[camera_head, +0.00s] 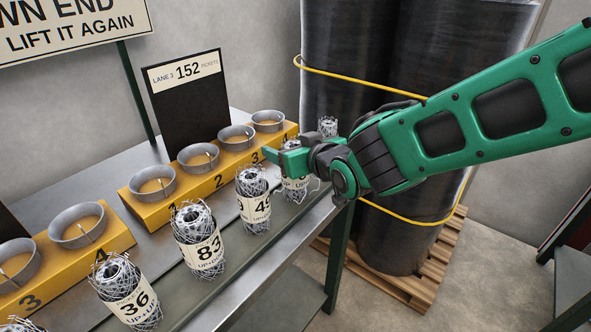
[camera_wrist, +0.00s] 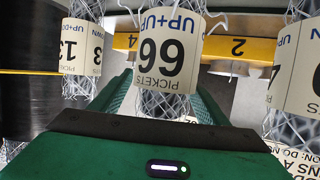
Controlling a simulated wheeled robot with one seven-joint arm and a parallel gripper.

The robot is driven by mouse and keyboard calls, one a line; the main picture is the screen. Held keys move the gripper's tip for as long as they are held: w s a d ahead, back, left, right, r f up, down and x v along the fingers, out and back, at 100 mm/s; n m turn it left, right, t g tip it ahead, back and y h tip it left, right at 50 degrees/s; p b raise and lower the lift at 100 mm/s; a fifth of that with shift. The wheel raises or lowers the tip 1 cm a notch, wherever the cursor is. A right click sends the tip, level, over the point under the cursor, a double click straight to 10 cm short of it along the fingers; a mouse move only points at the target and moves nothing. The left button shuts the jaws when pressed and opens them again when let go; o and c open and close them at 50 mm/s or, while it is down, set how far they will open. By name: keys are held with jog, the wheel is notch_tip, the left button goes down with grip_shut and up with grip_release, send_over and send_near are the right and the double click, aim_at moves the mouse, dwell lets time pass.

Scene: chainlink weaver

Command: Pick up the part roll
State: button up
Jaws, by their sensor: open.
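Several upright wire-mesh rolls with cream labels stand in a row on the steel bench; the frames do not show which one the task means. In the head view they include roll 36 (camera_head: 129,297), roll 83 (camera_head: 201,245) and a roll whose number starts with 4 (camera_head: 253,203). My gripper (camera_head: 280,158) is at a further roll (camera_head: 295,188), partly hidden behind it. In the wrist view, the green fingers of my open gripper (camera_wrist: 163,98) stand on either side of a roll (camera_wrist: 162,52) whose inverted label looks like 66. I cannot tell whether they touch it.
Yellow numbered blocks with metal ring cups (camera_head: 153,182) line the bench behind the rolls. Neighbouring rolls stand close on both sides, one at left (camera_wrist: 82,50) and one at right (camera_wrist: 300,75). Tall dark wrapped rolls (camera_head: 345,60) stand on a pallet beyond the bench end.

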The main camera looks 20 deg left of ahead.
jog(key=shift+c, duration=0.6)
jog(key=c, duration=1.2)
jog(key=shift+o, duration=0.2)
